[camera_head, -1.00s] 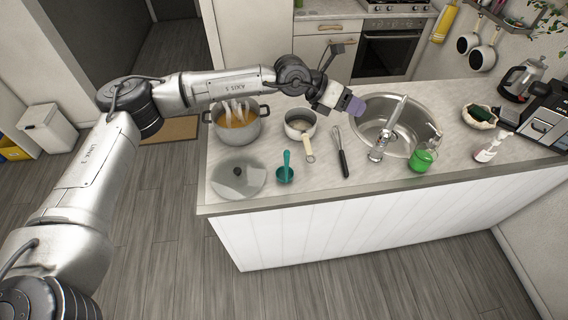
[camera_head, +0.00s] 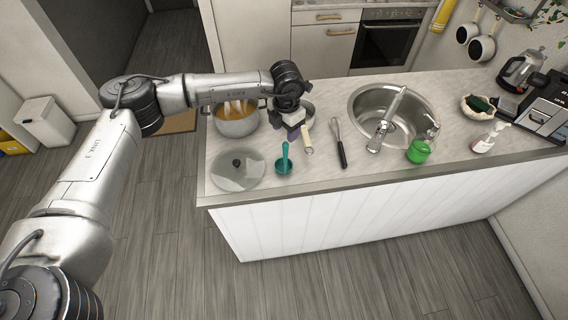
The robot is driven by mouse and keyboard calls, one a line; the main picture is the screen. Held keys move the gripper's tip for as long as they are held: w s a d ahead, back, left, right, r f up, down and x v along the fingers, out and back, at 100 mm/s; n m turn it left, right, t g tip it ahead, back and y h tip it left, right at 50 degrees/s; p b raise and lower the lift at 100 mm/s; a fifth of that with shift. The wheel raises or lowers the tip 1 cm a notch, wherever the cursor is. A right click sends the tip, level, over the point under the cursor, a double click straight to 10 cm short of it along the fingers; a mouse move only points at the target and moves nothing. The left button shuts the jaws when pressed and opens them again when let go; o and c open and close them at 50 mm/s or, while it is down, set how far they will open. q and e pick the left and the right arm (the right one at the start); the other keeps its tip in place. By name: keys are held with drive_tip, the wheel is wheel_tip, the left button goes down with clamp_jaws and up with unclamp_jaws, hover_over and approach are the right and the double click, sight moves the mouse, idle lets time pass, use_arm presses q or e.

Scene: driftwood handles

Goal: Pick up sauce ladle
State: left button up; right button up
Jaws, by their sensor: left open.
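My left gripper (camera_head: 294,132) hangs over the counter behind the ladle, pointing down, with purple-grey fingertips. It is open and apart from the ladle. The gripper and wrist partly hide a small saucepan (camera_head: 307,138) behind them. My right gripper is not in view.
On the counter (camera_head: 320,178), the glass lid (camera_head: 238,170) lies left of the ladle and a large pot (camera_head: 236,122) stands behind it. A whisk (camera_head: 341,150), the sink (camera_head: 400,100) and a green soap bottle (camera_head: 418,151) are to the right.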

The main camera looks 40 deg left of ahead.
sight(286, 148)
use_arm(q)
wheel_tip(286, 148, down, 4)
drive_tip(key=shift+r, duration=0.1)
drive_tip(key=shift+f+p, duration=1)
drive_tip(key=shift+f, duration=1.7)
clamp_jaws()
